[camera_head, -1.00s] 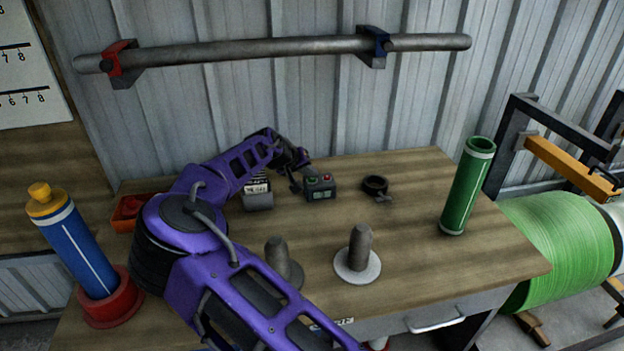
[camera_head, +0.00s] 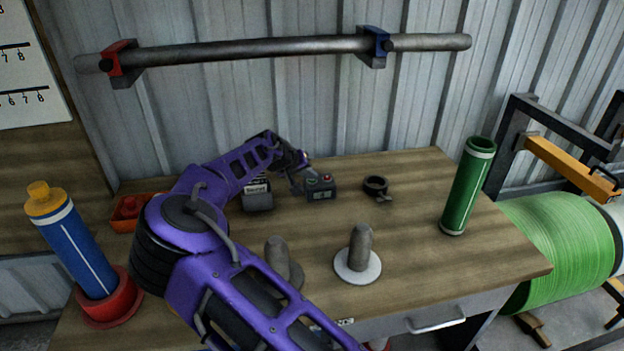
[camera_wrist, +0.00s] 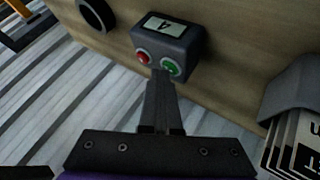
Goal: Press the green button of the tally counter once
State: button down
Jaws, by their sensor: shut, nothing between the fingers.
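The tally counter (camera_head: 321,188) is a small dark grey box on the back of the workbench. In the wrist view the counter (camera_wrist: 181,42) shows a pale display (camera_wrist: 166,26) with one digit that looks like a 4. A red button (camera_wrist: 143,56) and a green button (camera_wrist: 171,68) sit on its near face. My gripper (camera_wrist: 161,74) is shut and empty, its tips beside the green button on the side toward the red one. I cannot tell whether they touch it. In the head view my gripper (camera_head: 302,181) is at the counter's left side.
A label dispenser-like grey box (camera_head: 258,198) stands left of the counter and a black ring clamp (camera_head: 376,186) lies to its right. A green tube (camera_head: 468,186) stands at the bench's right. Two grey pegs, one on a white disc (camera_head: 358,273), stand nearer.

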jog(key=shift+r+p, duration=0.4)
jog(key=shift+r, duration=0.4)
notch_tip(320, 180, up, 5)
jog(key=p, duration=0.3)
dwell(0.6)
